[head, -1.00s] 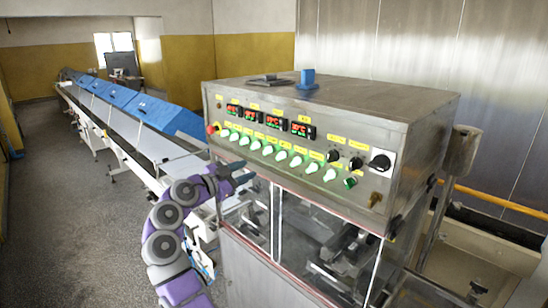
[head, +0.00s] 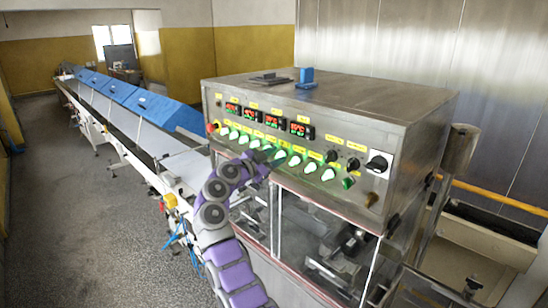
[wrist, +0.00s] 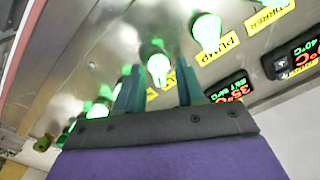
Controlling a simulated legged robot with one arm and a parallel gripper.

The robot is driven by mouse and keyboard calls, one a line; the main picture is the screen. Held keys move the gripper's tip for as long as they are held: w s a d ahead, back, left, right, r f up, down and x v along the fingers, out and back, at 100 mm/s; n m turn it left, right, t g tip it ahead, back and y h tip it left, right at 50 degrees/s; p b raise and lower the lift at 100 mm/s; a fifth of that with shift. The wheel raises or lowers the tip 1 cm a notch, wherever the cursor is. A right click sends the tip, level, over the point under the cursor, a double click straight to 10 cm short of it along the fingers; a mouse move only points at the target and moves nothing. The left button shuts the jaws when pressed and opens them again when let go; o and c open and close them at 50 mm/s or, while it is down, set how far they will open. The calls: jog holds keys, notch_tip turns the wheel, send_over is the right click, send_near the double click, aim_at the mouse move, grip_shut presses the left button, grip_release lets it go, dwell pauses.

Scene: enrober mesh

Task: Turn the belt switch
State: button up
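The control panel (head: 265,165) carries a slanted row of green-lit knobs; several show in the head view, and I cannot tell there which is the belt switch. My gripper (head: 272,157) is at the middle of this row, covering part of it. In the wrist view my gripper (wrist: 160,80) is open, its two teal fingers apart. A lit green knob (wrist: 158,68) shows between the fingertips; contact cannot be told. Another lit knob (wrist: 207,32) is to its right, near a yellow label reading PUMP (wrist: 218,50). The label of the knob between the fingers is not readable.
Red and green displays (head: 272,121) sit above the knobs. Black knobs (head: 354,164) and a larger black rotary switch (head: 379,162) are at the panel's right. Clear guards (head: 310,225) lie below. A long conveyor (head: 130,130) with blue covers runs back left.

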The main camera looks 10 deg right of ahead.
jog(key=shift+c, duration=0.3)
grip_shut()
jog(key=shift+n+b, duration=0.4)
jog(key=shift+b, duration=0.25)
jog(key=shift+a+n+b, duration=0.1)
jog(key=shift+n+b, duration=0.5)
jog(key=shift+b, duration=0.3)
jog(key=n+b, duration=0.3)
jog(key=shift+r, duration=0.1)
jog(key=n+b, duration=0.1)
jog(key=n, duration=0.6)
jog(key=shift+w, duration=0.1)
